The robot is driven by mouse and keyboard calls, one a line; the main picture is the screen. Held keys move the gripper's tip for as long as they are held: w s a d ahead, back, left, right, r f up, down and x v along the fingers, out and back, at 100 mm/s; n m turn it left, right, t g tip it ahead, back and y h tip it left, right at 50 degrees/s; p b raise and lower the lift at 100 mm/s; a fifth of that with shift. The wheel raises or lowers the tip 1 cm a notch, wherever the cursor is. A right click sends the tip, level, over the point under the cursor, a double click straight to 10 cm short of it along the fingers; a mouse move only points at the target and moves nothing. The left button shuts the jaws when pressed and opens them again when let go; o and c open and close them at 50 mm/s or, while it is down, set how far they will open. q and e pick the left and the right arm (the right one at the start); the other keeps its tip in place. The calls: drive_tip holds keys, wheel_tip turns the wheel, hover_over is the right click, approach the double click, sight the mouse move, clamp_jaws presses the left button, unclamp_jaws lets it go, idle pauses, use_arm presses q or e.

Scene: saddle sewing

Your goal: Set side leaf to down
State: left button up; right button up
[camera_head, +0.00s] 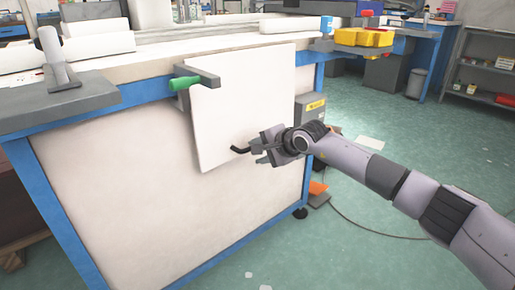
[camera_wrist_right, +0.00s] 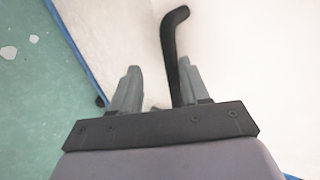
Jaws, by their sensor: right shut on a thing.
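The side leaf (camera_head: 240,110) is a white panel hanging down, close to the bench's white side (camera_head: 110,185). A black bent handle (camera_head: 239,150) shows at the leaf's lower part. My right gripper (camera_head: 262,152) is at this handle and shut on it. In the right wrist view the black handle (camera_wrist_right: 172,35) rises from between my right fingers (camera_wrist_right: 160,80), close to the right one. A green-gripped lever (camera_head: 185,83) with a grey bracket is at the leaf's upper left corner. My left gripper is not in view.
A grey plate with an upright cylinder (camera_head: 55,60) stands on the bench top's left. A grey box with a yellow label (camera_head: 312,108) is beside the leaf. The green floor at right is mostly clear.

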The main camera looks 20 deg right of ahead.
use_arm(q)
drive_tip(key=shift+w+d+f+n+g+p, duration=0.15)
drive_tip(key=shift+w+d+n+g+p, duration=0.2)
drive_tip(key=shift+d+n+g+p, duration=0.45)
use_arm(e)
drive_tip(key=v, duration=0.6)
drive_tip(key=shift+w, duration=0.1)
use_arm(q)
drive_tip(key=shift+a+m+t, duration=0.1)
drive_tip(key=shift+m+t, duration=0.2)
